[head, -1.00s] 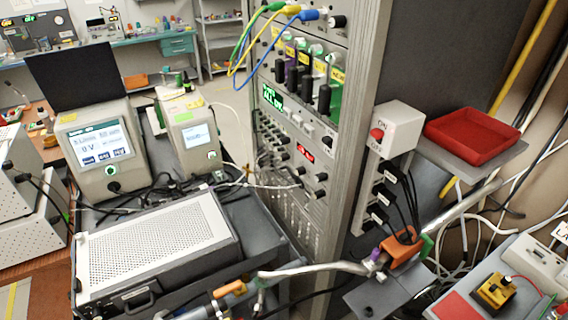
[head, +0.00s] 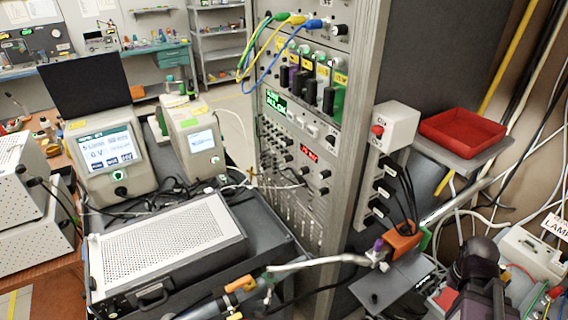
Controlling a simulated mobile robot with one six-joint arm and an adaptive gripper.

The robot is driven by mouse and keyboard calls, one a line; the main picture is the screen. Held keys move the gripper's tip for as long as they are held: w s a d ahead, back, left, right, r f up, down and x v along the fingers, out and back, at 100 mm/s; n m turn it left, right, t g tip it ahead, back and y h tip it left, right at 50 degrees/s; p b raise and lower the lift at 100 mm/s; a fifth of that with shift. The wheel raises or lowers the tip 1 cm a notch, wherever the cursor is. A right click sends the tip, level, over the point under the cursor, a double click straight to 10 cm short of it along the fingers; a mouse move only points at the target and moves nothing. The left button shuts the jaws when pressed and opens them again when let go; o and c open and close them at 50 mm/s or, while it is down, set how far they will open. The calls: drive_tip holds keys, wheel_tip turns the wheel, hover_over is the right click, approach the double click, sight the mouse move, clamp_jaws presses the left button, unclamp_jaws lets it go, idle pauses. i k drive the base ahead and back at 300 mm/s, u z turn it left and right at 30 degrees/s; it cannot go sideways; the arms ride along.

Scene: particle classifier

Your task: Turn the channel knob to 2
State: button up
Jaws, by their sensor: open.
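The tall instrument rack (head: 345,150) stands in the middle of the head view, its front panel facing left. The panel carries several small dark knobs, including one on the top unit (head: 338,31) and one lower down beside the red display (head: 325,174). I cannot tell which is the channel knob, and no marking for 2 is readable. A dark part of my arm shows at the lower right, in front of the cables and boxes, well apart from the rack's panel. My gripper's fingers are not visible.
A red tray (head: 462,133) sits on a grey shelf right of the rack. A white box with a red button (head: 395,127) is fixed to the rack's side. A perforated silver unit (head: 165,245) and two screened instruments stand left. Cables hang at the right.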

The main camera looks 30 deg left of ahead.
sight(304, 169)
drive_tip(key=u, duration=1.1)
drive_tip(key=k, duration=0.95)
drive_tip(key=i, duration=0.75)
